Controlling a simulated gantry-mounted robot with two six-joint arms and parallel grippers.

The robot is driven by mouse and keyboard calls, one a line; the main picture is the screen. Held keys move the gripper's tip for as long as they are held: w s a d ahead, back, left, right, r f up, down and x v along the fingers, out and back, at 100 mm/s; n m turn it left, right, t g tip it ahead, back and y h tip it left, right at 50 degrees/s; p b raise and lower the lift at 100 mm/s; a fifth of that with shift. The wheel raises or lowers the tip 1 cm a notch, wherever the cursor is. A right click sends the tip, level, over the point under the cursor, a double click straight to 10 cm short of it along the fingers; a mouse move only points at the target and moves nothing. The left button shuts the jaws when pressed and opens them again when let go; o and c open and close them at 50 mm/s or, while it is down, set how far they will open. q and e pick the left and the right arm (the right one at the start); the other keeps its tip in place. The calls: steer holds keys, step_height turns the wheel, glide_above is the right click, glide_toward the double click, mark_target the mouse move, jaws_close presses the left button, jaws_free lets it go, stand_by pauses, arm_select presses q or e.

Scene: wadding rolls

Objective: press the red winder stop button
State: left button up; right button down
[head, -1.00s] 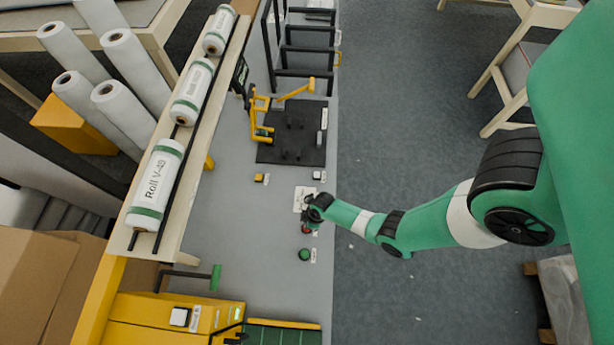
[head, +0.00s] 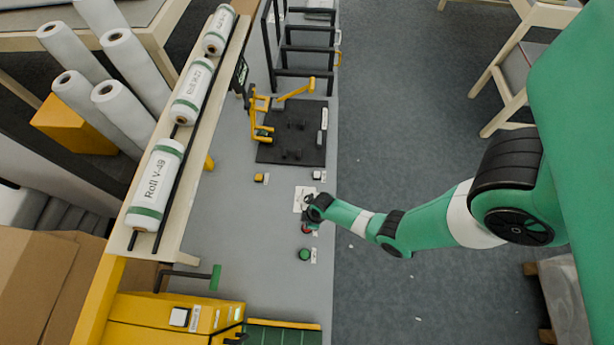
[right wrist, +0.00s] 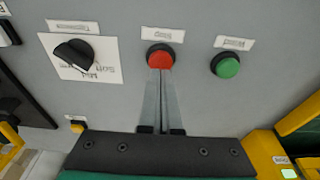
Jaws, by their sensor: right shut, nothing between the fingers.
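The red stop button (right wrist: 160,58) sits on the grey panel in the right wrist view, under a small white label. In the head view the red button (head: 306,229) is partly hidden by my right gripper (head: 309,219). In the right wrist view my right gripper (right wrist: 160,78) is shut and empty, with its fingertips at the lower edge of the red button. I cannot tell whether they touch it. My left gripper is not in view.
A green button (right wrist: 226,65) is to the right of the red one, and a black knob (right wrist: 74,52) on a white plate is to its left. Labelled rolls (head: 155,185) lie on a rack at the left. A black plate with yellow clamps (head: 293,150) is farther up the table.

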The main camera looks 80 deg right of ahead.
steer(key=shift+f+b, duration=0.9)
steer(key=shift+f, duration=0.1)
steer(key=shift+r+p, duration=1.1)
step_height(320, 180, up, 6)
steer(key=p, duration=0.6)
